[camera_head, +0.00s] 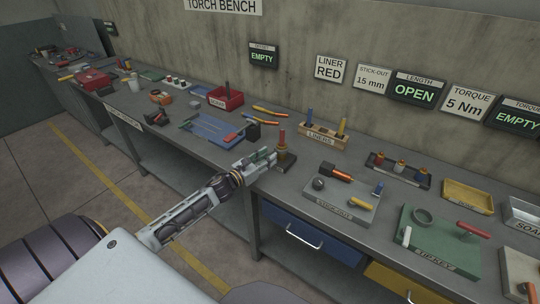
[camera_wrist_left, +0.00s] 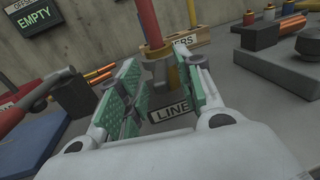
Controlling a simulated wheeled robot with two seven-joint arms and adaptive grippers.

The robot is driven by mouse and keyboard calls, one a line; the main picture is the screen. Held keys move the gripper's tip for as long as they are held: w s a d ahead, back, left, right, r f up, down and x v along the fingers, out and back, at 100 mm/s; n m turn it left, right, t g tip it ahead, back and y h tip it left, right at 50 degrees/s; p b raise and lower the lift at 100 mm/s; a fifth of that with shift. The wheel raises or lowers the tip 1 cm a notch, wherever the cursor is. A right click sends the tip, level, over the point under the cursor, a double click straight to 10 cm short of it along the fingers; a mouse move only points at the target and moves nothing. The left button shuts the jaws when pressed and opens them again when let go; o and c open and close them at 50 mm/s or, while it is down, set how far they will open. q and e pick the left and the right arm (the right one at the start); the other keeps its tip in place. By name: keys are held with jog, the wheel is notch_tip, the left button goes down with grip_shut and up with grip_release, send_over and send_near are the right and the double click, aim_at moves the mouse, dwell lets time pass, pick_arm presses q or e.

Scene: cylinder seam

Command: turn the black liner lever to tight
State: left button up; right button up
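A liner fixture (camera_head: 286,158) stands near the bench's front edge, with a dark base and an upright red rod above a yellow collar. In the left wrist view its plate, reading "LINE" (camera_wrist_left: 171,113), and its red rod (camera_wrist_left: 149,22) show ahead of and between the fingers. My left gripper (camera_head: 268,157) is just left of the fixture in the head view. In the wrist view its green-padded fingers (camera_wrist_left: 160,92) are apart, with no object clearly clamped. I cannot pick out the black lever for certain; the fingers hide part of the fixture. My right gripper is out of view.
The liners rack (camera_head: 322,136) stands behind the fixture. To its right are a grey block with a knob (camera_head: 318,184) and a green plate (camera_head: 440,240). A blue mat (camera_head: 208,130) and a red bin (camera_head: 225,98) lie left. Wall signs include "LINER RED" (camera_head: 330,68).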

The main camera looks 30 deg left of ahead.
pick_arm(q)
jog(key=shift+x, duration=1)
grip_shut()
